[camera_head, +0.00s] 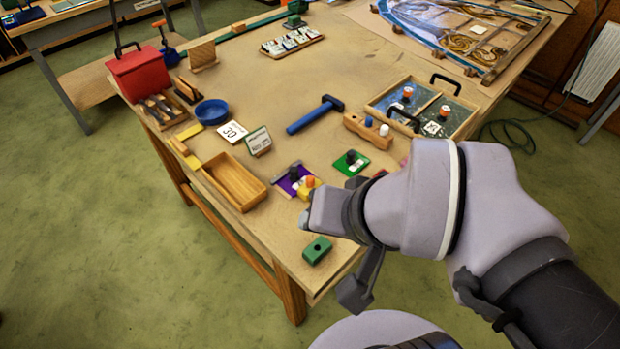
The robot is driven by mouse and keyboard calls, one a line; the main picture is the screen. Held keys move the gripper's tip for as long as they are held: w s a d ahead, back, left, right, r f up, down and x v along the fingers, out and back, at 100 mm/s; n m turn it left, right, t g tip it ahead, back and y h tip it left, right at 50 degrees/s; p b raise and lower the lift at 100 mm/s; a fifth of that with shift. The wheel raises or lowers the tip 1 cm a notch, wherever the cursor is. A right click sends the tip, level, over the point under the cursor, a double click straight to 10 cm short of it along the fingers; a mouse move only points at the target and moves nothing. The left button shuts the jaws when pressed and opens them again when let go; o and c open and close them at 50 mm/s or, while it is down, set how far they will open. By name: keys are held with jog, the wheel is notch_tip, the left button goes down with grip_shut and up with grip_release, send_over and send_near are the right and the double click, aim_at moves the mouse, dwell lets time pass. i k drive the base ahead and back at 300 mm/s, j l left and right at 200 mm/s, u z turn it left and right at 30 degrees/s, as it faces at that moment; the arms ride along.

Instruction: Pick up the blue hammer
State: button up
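The blue hammer (312,116) lies in the middle of the wooden table. Its thick blue handle points to the lower left and its dark head is at the upper right. Nothing covers it. My gripper (304,221) is over the near edge area of the table, nearer to me than the hammer and well apart from it. My own wrist largely hides the gripper, and I cannot make out its fingers.
A wooden tray (262,192), a blue bowl (211,112) and a red box (143,73) are left of the hammer. A wooden block with pegs (357,130) stands close to its right. A green block (317,250) is at the near edge. Bare tabletop (300,80) lies behind the hammer.

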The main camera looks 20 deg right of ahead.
aim_at(329, 102)
jog(key=i+j+z, duration=0.1)
jog(key=j+z, duration=0.35)
jog(key=j, duration=0.4)
jog(key=j+z, duration=0.5)
jog(key=j, duration=0.4)
jog(key=k+j+z, duration=0.15)
jog(key=j+z, duration=0.3)
jog(key=j, duration=0.4)
jog(key=i+j+z, duration=0.75)
jog(key=j+z, duration=0.25)
